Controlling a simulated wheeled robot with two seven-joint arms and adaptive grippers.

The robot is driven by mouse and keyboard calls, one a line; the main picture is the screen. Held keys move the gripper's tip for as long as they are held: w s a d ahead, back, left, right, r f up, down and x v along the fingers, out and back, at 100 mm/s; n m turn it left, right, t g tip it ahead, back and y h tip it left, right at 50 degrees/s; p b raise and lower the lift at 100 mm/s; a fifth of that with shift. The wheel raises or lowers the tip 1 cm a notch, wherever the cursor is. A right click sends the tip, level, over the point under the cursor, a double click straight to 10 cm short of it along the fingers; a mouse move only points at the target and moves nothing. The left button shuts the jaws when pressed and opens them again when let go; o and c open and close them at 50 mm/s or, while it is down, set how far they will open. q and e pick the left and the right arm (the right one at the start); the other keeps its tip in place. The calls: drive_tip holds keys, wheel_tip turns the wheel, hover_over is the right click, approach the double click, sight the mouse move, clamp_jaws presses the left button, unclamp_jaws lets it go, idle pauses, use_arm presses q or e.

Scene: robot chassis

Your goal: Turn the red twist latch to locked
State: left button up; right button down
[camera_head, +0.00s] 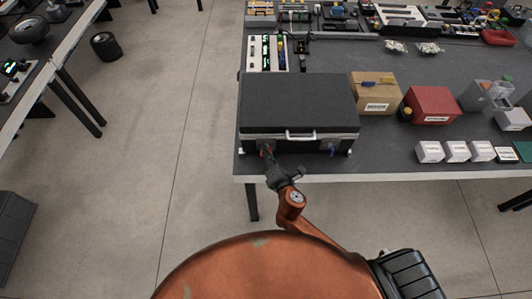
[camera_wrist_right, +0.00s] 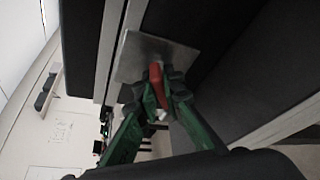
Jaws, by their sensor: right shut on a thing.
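A black case (camera_head: 298,103) with a silver handle (camera_head: 301,136) stands closed near the table's front edge. The red twist latch (camera_wrist_right: 157,76) sits on a grey metal plate (camera_wrist_right: 136,57) on the case front, in the right wrist view. My right gripper (camera_head: 265,152) is at the left part of the case front in the head view. In the right wrist view its green fingers (camera_wrist_right: 165,92) are shut on the red latch, one on each side. A small blue latch (camera_head: 331,149) shows on the right of the case front. My left gripper is not in view.
A cardboard box (camera_head: 375,97), a red box (camera_head: 432,103) and several small white boxes (camera_head: 457,151) stand right of the case on the table (camera_head: 385,158). Tools and trays fill the back. The floor left of the table is mostly clear.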

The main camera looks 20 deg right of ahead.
drive_tip(key=m+t+b, duration=0.1)
drive_tip(key=m+b, duration=0.1)
drive_tip(key=b, duration=0.1)
drive_tip(key=f+m+y+b, duration=0.1)
drive_tip(key=m+b, duration=0.1)
drive_tip(key=b, duration=0.1)
drive_tip(key=shift+t, duration=0.4)
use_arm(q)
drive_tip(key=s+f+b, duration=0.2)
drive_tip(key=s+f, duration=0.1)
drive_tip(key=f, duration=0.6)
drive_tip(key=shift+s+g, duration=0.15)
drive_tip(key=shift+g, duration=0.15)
use_arm(e)
drive_tip(key=shift+r+m+t, duration=0.25)
drive_tip(key=shift+m+t, duration=0.15)
drive_tip(key=shift+m, duration=0.6)
drive_tip(key=shift+r, duration=0.1)
drive_tip(key=c, duration=2)
unclamp_jaws()
drive_tip(key=shift+c, duration=0.2)
drive_tip(key=s+d, duration=0.1)
drive_tip(key=s, duration=1.1)
drive_tip(key=shift+d, duration=0.2)
